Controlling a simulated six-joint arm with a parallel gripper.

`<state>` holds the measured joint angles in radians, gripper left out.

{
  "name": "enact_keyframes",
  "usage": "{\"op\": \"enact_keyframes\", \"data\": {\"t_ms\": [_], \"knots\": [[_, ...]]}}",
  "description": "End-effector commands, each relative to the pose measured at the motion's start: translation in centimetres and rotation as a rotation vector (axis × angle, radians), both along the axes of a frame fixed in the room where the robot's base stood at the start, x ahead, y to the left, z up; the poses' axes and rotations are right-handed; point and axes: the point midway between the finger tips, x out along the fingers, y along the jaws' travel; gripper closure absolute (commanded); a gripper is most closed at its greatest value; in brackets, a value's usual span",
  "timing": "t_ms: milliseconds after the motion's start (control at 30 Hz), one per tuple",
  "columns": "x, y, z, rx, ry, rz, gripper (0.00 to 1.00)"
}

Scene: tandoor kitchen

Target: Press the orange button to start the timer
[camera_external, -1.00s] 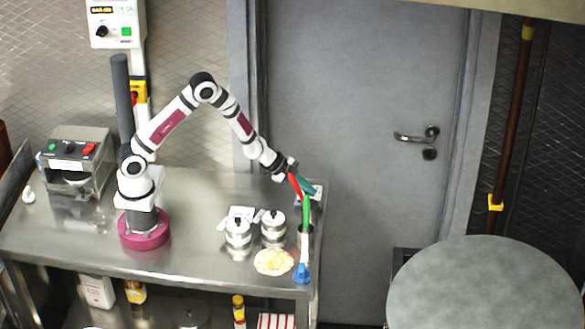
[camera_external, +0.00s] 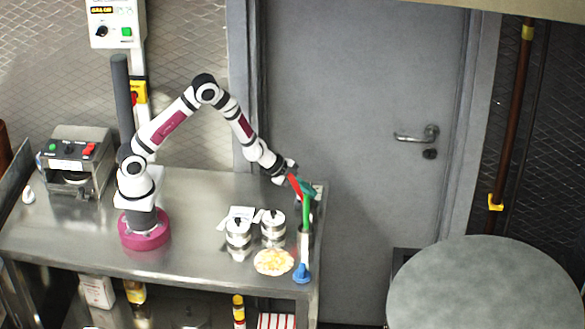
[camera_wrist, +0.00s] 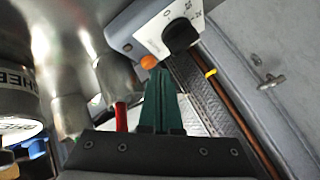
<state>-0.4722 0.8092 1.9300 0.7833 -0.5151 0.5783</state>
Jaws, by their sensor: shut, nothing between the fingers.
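The orange button (camera_wrist: 149,62) shows in the wrist view on the lower edge of a pale timer box (camera_wrist: 150,22) with a black knob. In the external view a grey-white part of the box (camera_external: 318,187) shows at the table's far right corner; the button is hidden there. My gripper (camera_wrist: 159,72) has teal fingers closed together and empty. Its tips appear just below and right of the button in the wrist view; I cannot tell whether they touch. In the external view my gripper (camera_external: 307,189) points down and right over the box.
Red (camera_external: 295,186) and green (camera_external: 306,212) utensil handles stand close beside my gripper. Two lidded steel pots (camera_external: 273,230), a flatbread (camera_external: 273,262) and a blue-based item (camera_external: 302,273) are nearer the front. The table's middle (camera_external: 190,215) is clear.

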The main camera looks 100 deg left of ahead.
Motion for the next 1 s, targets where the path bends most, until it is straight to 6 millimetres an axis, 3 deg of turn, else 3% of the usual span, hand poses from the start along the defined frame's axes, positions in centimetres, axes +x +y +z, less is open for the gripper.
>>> {"op": "enact_keyframes", "data": {"t_ms": [1000], "knots": [[0.01, -0.01, -0.88, 0.000, 0.000, 0.000, 1.00]]}}
